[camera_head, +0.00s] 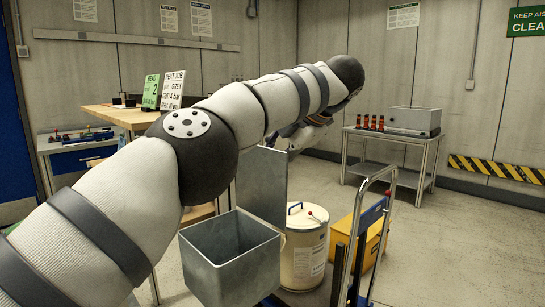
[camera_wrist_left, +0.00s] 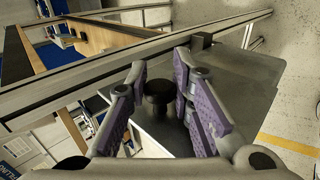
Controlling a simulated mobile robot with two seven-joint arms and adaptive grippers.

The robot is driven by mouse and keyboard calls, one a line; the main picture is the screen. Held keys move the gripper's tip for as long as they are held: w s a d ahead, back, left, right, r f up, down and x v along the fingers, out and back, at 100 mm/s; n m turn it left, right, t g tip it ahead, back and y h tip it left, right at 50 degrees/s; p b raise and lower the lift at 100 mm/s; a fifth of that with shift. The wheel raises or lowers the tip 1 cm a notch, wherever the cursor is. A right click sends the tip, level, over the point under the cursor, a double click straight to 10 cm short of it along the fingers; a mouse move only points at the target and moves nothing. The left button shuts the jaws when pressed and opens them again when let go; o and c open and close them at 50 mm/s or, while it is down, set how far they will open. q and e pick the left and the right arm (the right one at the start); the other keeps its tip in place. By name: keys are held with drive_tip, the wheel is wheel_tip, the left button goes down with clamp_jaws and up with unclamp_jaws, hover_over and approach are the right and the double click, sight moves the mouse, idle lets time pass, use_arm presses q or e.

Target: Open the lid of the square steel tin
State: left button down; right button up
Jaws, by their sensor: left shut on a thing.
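The square steel tin (camera_head: 228,262) stands open at the lower middle of the head view, its inside showing empty. Its grey lid (camera_head: 262,185) stands about upright at the tin's far right side. In the left wrist view the lid (camera_wrist_left: 245,85) is a flat grey plate with a black knob (camera_wrist_left: 158,92). My left gripper (camera_head: 312,125) is at the upper part of the lid, partly hidden by my own arm. In the wrist view its purple-padded fingers (camera_wrist_left: 160,75) are on both sides of the knob, shut on it. My right gripper is not in view.
A cream drum (camera_head: 303,250) stands right of the tin, with a yellow box (camera_head: 366,245) and a trolley handle (camera_head: 391,190) beyond. A wooden bench (camera_head: 125,115) with signs is behind my arm. Floor at right is clear.

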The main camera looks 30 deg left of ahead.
use_arm(q)
drive_tip(key=c, duration=1.4)
unclamp_jaws()
drive_tip(key=shift+s+a, duration=0.1)
drive_tip(key=shift+c, duration=0.2)
drive_tip(key=shift+d+r, duration=0.2)
drive_tip(key=s+d, duration=0.4)
drive_tip(key=d, duration=0.8)
drive_tip(key=shift+r, duration=0.25)
drive_tip(key=shift+w, duration=0.1)
